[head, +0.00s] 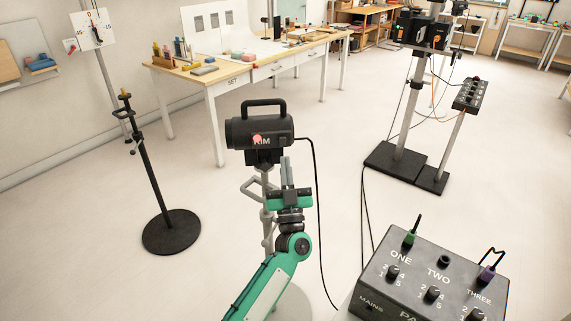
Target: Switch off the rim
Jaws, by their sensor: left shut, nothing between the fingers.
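The rim lamp (243,131) is a black housing with a top handle and the white word RIM, on a grey stand in the middle of the head view. A small pinkish-red round spot (257,139) shows on its near side, partly over the lettering. My left gripper (287,162), on a green arm, points up just below and right of the lamp. Its fingers are shut and empty. Whether they touch the lamp, I cannot tell. My right gripper is out of view.
A black panel box (405,284) with knobs labelled ONE, TWO and THREE stands at lower right. Cables hang from the lamp and box. A bare black stand (153,181) is at left. A wooden-topped table (235,82) with props is behind; open floor lies between.

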